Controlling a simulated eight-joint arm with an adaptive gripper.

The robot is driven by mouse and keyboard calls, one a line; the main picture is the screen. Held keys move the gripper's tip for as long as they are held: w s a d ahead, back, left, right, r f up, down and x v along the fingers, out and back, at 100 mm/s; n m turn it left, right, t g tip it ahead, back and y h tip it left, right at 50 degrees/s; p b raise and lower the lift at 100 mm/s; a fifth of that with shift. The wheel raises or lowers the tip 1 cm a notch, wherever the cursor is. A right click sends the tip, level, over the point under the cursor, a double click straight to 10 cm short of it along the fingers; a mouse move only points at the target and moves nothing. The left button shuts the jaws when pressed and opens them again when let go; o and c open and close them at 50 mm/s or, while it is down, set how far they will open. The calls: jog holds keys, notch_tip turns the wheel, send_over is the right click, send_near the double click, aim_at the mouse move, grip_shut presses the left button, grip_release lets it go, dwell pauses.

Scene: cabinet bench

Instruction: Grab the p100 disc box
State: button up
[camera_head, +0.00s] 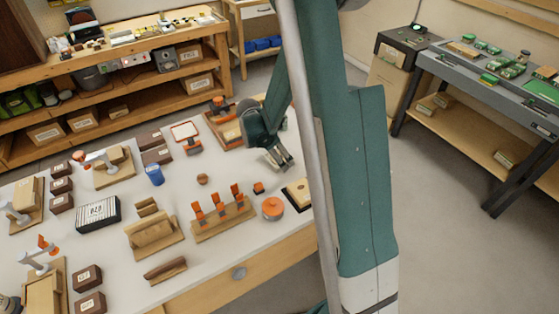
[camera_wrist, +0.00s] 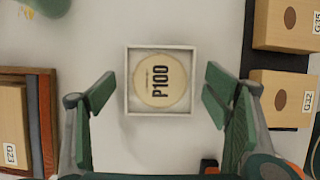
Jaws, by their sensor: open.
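The P100 disc box (camera_wrist: 133,107) is a square white-rimmed box with a round cream disc marked P100 inside. It lies on the pale surface in the upper middle of the wrist view. My gripper (camera_wrist: 158,91) is open and empty, its green fingers to the left and right of the box with gaps on both sides. Height above the box cannot be told. In the head view my gripper (camera_head: 281,163) is over the back right part of the white bench. I cannot pick out the P100 box there.
In the wrist view, boxes marked G35 (camera_wrist: 280,22) and G32 (camera_wrist: 282,98) stand to the right, and a G23 box (camera_wrist: 12,115) to the left. In the head view, a blue can (camera_head: 155,175), an orange round container (camera_head: 272,208) and a wooden rack (camera_head: 225,221) stand on the bench.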

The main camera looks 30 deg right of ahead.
jog(key=c, duration=1)
jog(key=shift+c, duration=0.2)
jog(key=shift+r, duration=0.15)
notch_tip(320, 180, up, 10)
jog(key=p, duration=0.1)
jog(key=shift+p, duration=0.4)
